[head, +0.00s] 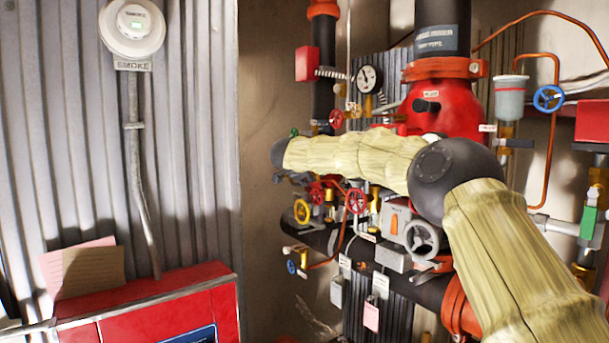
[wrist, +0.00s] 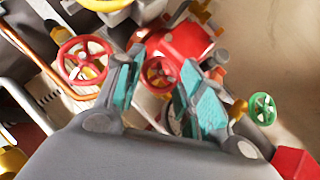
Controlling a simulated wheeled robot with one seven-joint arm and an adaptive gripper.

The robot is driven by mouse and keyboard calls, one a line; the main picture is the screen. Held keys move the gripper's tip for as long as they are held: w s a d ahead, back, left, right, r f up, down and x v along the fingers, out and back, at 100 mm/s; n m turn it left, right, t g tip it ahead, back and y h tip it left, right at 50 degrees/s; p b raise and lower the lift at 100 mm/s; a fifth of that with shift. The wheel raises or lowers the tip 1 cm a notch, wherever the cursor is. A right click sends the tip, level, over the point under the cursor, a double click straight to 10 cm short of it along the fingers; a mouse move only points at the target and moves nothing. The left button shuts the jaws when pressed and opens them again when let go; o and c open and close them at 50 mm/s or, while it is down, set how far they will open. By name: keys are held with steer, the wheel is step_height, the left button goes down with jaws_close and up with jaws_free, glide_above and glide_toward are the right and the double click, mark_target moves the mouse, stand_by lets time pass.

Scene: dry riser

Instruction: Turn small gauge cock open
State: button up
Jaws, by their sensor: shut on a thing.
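In the wrist view, the two teal-padded fingers of my gripper (wrist: 163,62) stand on either side of a small red handwheel (wrist: 160,76), and my gripper is shut on it. The exact contact is hard to see. I cannot tell for sure whether this wheel is the gauge cock's handle; no label is readable here. In the head view, a round white-faced pressure gauge (head: 367,78) stands above the pipework, with small brass fittings (head: 353,108) below it. My own arm crosses in front of the valves there, and my gripper is hidden behind it.
A green handwheel (wrist: 263,108) is close on the right of my fingers, and a larger red handwheel (wrist: 84,60) is on the left. A big red valve body (head: 444,108) and several pipes crowd the area. A red cabinet (head: 150,300) stands at the lower left.

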stand_by(0.5)
steer(key=o, duration=0.7)
steer(key=shift+o, duration=0.2)
steer(key=shift+s+r, duration=0.1)
steer(key=v, duration=1.1)
steer(key=shift+s+r, duration=0.3)
steer(key=shift+a, duration=0.15)
